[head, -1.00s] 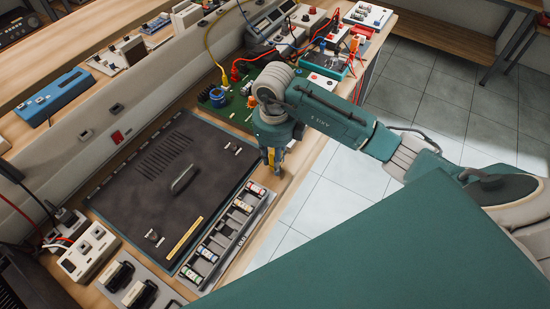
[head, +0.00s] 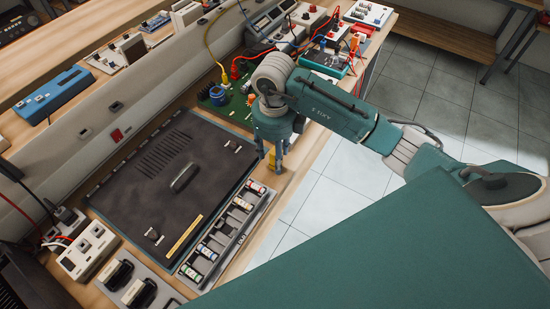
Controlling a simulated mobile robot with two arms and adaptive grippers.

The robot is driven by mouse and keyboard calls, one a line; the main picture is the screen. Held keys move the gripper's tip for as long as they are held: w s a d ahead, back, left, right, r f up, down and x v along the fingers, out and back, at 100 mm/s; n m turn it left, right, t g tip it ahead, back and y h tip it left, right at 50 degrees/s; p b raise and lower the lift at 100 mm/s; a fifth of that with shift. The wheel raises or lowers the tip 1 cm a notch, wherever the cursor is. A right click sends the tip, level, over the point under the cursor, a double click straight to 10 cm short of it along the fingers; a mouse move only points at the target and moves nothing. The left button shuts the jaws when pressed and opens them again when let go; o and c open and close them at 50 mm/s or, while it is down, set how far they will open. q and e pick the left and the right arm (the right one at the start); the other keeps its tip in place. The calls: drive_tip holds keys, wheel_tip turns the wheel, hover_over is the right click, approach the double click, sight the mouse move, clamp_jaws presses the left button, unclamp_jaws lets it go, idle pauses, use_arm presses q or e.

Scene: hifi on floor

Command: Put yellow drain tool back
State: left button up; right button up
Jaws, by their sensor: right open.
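My right gripper (head: 273,165) points down over the wooden bench near its right edge, past the far end of the grey rack. Its fingers are spread. A small yellow piece (head: 272,155) shows between and behind the fingers, probably the yellow drain tool. Most of it is hidden by the gripper, and I cannot tell what it rests on. A long thin yellow strip (head: 184,238) lies flat on the dark mat (head: 130,205). My left gripper is not in view.
The grey rack (head: 240,228) with several small cylinders lies along the mat's right side. A green circuit board (head: 238,112) with leads is behind my right gripper. Switch boxes (head: 87,250) stand at the left. The bench's right edge is close, with open floor beyond.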

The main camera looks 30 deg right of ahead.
wheel_tip(320, 180, up, 10)
drive_tip(key=shift+r+b, duration=0.15)
drive_tip(key=shift+b, duration=0.25)
idle(0.4)
